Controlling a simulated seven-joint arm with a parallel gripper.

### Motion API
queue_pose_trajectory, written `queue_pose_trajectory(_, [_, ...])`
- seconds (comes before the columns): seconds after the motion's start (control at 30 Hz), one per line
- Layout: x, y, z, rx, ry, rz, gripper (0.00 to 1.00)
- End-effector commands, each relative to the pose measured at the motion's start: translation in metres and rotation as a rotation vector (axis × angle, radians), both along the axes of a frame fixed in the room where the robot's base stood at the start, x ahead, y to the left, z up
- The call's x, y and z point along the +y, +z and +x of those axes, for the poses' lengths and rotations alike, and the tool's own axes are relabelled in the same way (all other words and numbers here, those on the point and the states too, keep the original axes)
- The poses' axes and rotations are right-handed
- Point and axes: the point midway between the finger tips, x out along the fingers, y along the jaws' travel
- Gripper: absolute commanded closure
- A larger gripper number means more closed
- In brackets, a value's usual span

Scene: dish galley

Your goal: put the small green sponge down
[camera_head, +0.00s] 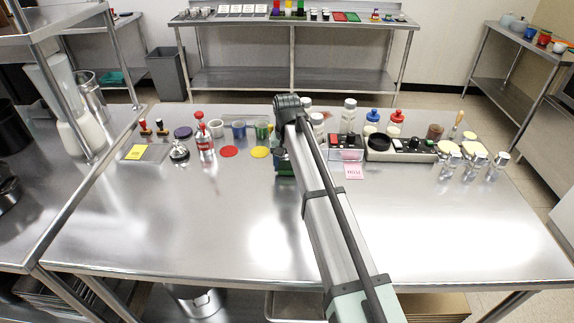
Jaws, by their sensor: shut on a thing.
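My gripper (282,158) points down over the middle of the steel table (200,225), mostly behind my own arm. It is shut on the small green sponge (285,171), which shows as a dark green patch just below the fingers. The sponge is low, close to the table top. I cannot tell whether it touches the steel.
A red disc (229,152) and a yellow disc (260,152) lie left of my gripper. A red-topped bottle (204,140) and a bell (179,151) stand farther left. A pink card (354,171) and glass shakers (470,165) are right. The table's front is clear.

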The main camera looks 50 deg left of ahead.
Motion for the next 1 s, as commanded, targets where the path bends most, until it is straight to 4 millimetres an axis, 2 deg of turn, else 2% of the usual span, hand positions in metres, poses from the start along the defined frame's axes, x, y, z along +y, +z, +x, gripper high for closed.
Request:
queue_pose_trajectory(0.07, [-0.0003,-0.0053,-0.0001,0.0,0.0,0.0,0.67])
queue_pose_trajectory(0.47, [0.0,-0.0088,0.0,-0.001,0.0,0.001,0.67])
queue_pose_trajectory(0.5, [0.0001,-0.0084,0.0,-0.001,0.0,0.001,0.38])
queue_pose_trajectory(0.7, [0.0001,-0.0083,0.0001,-0.001,0.0,0.001,0.19])
queue_pose_trajectory(0.73, [0.0001,-0.0083,0.0,-0.001,0.0,0.001,0.17])
queue_pose_trajectory(1.0, [0.0001,-0.007,0.0,-0.001,0.0,0.001,0.17])
